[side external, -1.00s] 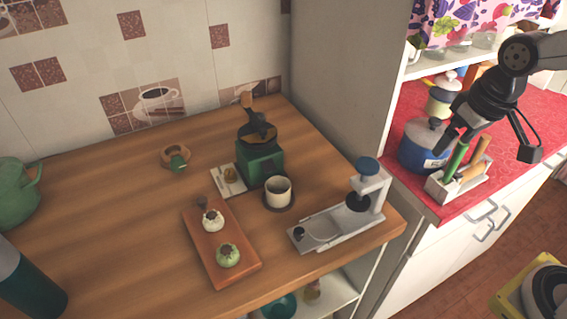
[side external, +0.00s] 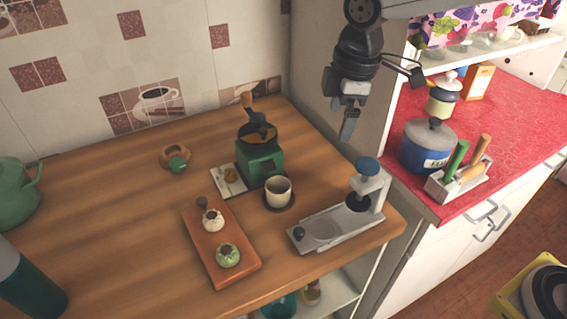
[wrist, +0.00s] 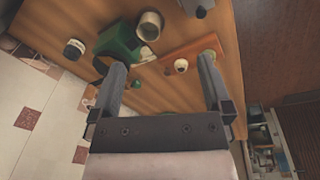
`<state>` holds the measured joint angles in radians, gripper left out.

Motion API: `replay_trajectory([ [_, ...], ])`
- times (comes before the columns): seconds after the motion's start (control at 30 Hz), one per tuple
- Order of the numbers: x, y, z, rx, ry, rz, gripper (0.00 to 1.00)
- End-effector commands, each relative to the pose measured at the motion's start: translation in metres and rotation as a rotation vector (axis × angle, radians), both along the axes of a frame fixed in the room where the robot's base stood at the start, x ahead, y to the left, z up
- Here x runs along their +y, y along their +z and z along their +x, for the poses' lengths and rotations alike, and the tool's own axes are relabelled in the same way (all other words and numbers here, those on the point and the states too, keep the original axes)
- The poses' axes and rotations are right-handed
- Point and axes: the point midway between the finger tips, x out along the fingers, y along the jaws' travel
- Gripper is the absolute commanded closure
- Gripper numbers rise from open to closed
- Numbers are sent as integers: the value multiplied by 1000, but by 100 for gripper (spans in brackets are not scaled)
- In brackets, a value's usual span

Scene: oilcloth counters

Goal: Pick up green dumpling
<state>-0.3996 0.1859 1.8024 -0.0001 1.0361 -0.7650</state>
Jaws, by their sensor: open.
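The green dumpling (side external: 228,256) sits on the front end of a narrow reddish-brown board (side external: 236,273) on the wooden counter. A white dumpling (side external: 212,220) and a small brown piece (side external: 202,203) sit behind it on the same board. My gripper (side external: 348,120) hangs in the air above and to the right of the board, well apart from it. In the wrist view my gripper (wrist: 161,68) is open and empty.
A green grinder (side external: 260,163), a cup (side external: 278,190) and a grey press (side external: 345,220) stand right of the board. Open counter lies left of the board.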

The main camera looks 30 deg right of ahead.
Motion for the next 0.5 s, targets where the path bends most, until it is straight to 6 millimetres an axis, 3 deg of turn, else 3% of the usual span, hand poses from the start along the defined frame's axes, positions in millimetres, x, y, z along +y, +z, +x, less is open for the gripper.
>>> replay_trajectory([
  [0.03,20,-2,5,8,91,-10,0],
  [0.3,116,-11,14,36,579,-58,0],
  [0.5,167,-19,8,49,837,-79,0],
])
